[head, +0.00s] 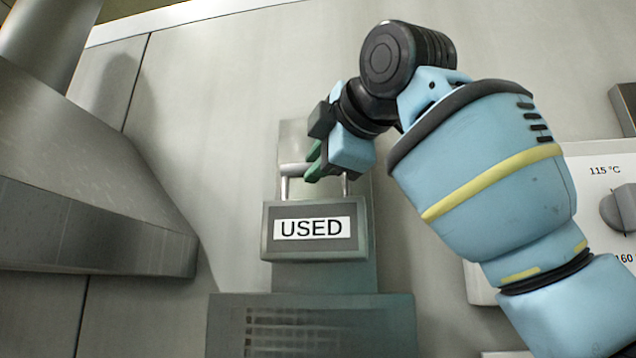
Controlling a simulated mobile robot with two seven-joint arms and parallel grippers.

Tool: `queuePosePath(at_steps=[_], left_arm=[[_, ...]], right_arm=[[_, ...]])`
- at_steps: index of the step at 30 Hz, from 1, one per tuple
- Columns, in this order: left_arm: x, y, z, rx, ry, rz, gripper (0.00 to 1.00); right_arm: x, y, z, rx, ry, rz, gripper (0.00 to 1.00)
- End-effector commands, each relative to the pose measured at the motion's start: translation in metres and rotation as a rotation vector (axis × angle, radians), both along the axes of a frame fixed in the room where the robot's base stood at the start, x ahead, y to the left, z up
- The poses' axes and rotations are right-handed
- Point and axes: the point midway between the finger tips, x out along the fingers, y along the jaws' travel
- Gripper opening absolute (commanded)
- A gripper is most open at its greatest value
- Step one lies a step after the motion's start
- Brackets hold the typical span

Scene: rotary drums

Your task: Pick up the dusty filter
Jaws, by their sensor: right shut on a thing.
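A grey block with a white label reading "USED" (266,241) is in the middle of the head view. A silver bar handle (285,185) shows just above its top edge. I cannot tell whether the handle belongs to this block or to something behind it. My right gripper (314,163), with green finger pads, is shut on the handle and hides part of it. No other part can be clearly told as the dusty filter. My left gripper is out of view.
A grey box with a faint grid front (396,325) is below the label. A metal hood (90,200) juts out at left. A white control panel (597,205) with a dial and temperature marks is at right, partly behind my right arm.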

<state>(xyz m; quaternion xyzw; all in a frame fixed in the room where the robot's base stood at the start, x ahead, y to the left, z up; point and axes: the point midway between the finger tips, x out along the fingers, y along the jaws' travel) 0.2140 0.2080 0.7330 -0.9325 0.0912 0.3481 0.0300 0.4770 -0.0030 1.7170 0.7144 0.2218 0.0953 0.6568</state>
Motion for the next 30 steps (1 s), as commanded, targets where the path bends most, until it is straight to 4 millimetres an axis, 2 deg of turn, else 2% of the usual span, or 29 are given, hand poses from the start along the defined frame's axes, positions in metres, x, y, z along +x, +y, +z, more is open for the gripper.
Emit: queuePosePath(at_steps=[3, 12, 20, 30], left_arm=[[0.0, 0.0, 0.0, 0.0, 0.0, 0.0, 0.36], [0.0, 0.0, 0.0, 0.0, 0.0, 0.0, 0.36], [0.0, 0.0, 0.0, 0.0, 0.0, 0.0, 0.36], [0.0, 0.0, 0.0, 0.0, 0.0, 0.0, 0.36]], right_arm=[[-0.001, 0.001, 0.013, 0.001, -0.001, 0.001, 0.0], [-0.001, 0.001, 0.036, 0.001, -0.002, 0.002, 0.0], [0.0, 0.001, 0.048, 0.002, -0.003, 0.003, 0.0], [-0.001, 0.0, 0.054, 0.0, -0.002, 0.002, 0.0]])
